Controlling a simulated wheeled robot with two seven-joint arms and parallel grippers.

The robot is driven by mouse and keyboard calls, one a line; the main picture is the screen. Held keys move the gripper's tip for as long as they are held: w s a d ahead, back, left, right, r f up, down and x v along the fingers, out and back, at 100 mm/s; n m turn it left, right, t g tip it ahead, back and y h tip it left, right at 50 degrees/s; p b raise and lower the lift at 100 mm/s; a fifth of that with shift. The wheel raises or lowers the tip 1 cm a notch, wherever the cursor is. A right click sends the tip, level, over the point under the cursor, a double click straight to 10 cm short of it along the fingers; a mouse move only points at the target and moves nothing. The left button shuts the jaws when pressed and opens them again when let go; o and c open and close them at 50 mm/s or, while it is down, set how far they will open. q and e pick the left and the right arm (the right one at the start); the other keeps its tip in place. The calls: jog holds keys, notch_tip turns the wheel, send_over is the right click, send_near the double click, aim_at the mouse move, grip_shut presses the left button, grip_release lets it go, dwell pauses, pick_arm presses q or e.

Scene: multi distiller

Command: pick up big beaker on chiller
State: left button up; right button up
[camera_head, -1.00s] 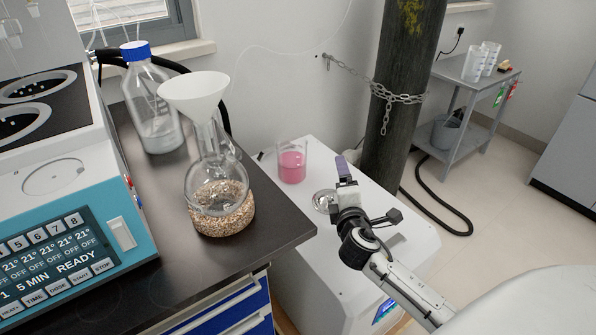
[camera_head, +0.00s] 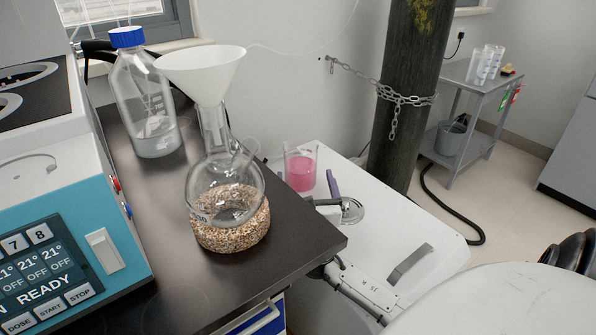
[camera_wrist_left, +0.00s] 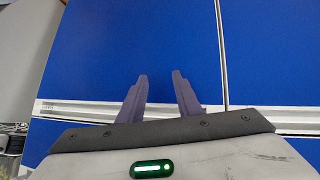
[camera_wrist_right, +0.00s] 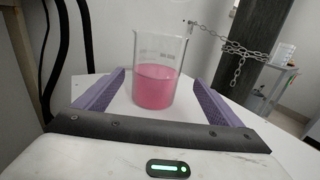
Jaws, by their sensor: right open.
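The big beaker (camera_head: 301,172) is clear glass with pink liquid. It stands upright on the white chiller (camera_head: 400,215), behind the dark bench's right corner. My right gripper (camera_head: 322,192) is open just in front of the beaker, partly hidden by the bench corner. In the right wrist view the beaker (camera_wrist_right: 157,85) stands centred ahead, with one purple finger of the open gripper (camera_wrist_right: 160,100) on each side. I cannot tell whether the fingers reach around it. My left gripper (camera_wrist_left: 160,90) is open and empty, facing blue drawer fronts (camera_wrist_left: 140,45).
A flask (camera_head: 228,215) with grains and a white funnel (camera_head: 203,72) stands on the dark bench (camera_head: 290,235), beside a blue-capped bottle (camera_head: 147,100). A chained dark cylinder (camera_head: 410,100) stands behind the chiller. A metal round fitting (camera_head: 351,211) is on the chiller top.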

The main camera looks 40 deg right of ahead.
jog(key=b+x, duration=0.1)
jog(key=x, duration=0.4)
jog(key=shift+w+a+b, duration=0.25)
jog(key=shift+b, duration=0.1)
jog(key=shift+w+d, duration=0.3)
jog(key=shift+w, duration=0.05)
jog(key=c, duration=1.3)
jog(key=shift+r, duration=0.2)
jog(key=shift+c, duration=1.4)
pick_arm(q)
jog(key=shift+w+d+f+g, duration=0.35)
jog(key=shift+d+f, duration=0.2)
jog(key=shift+f, duration=0.1)
jog(key=shift+r, duration=0.15)
pick_arm(e)
jog(key=shift+r, duration=0.1)
